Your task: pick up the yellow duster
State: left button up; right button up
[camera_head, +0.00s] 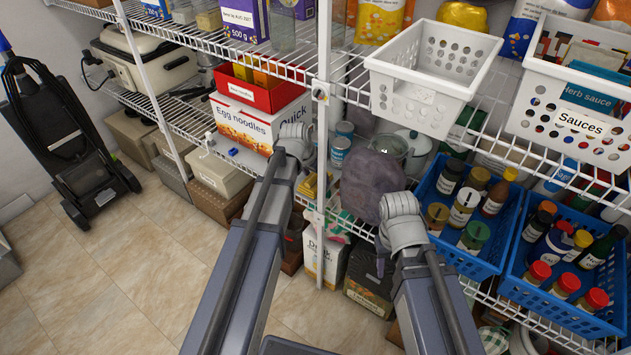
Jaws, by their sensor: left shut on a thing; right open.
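A small yellow item (311,186) shows low on the shelf, just right of my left arm and partly behind the white post. I cannot tell whether it is the yellow duster. My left gripper (296,134) is in front of the egg noodles box, beside the post. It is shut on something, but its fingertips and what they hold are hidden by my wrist. My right gripper (402,212) is open, in front of the lower right edge of a dark purple-grey rounded object (370,183). Its fingers are mostly hidden.
A white wire shelf post (323,110) stands between my grippers. A white basket (432,75) sits above. Blue crates (468,262) with jars are at right. The egg noodles box (243,127) is at left. The tiled floor (100,280) is clear at lower left.

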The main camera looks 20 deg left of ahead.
aim_at(314, 175)
pick_arm(q)
jog(key=c, duration=0.4)
jog(key=shift+c, duration=0.2)
jog(key=shift+s+a+r+p, duration=0.1)
jog(key=shift+a+r+p, duration=0.05)
jog(key=shift+r+p, duration=0.25)
notch_tip(314, 175, up, 7)
jog(key=p, duration=0.6)
jog(key=shift+f, duration=0.2)
jog(key=s+a, duration=1.2)
jog(key=a, duration=0.3)
jog(key=shift+a+f, duration=0.2)
jog(key=shift+a, duration=0.15)
